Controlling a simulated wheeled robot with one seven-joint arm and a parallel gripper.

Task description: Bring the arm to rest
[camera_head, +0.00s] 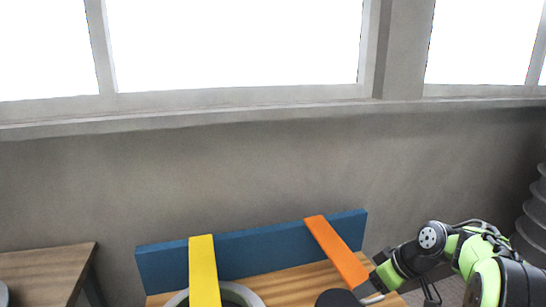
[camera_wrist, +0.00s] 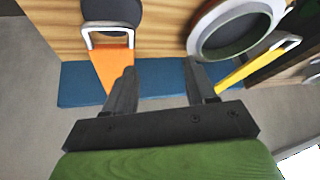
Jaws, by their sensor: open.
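My arm, green and black, reaches in from the right in the head view, bent low over the right end of a wooden table (camera_head: 290,286). My gripper (camera_wrist: 160,68) shows in the wrist view with its two dark fingers spread apart and nothing between them. Beyond the fingers lie the wooden top (camera_wrist: 165,30) and a long blue board (camera_wrist: 158,80). In the head view the gripper end is low at the right, near an orange strip (camera_head: 335,250), and its fingers are hard to make out.
The blue board (camera_head: 265,250) stands along the table's back edge, with the orange strip and a yellow strip (camera_head: 203,270) across it. A grey ring (camera_head: 245,294) and a dark round piece (camera_head: 336,298) lie in front. Another wooden table (camera_head: 45,275) is at left; a wall (camera_head: 200,180) stands behind.

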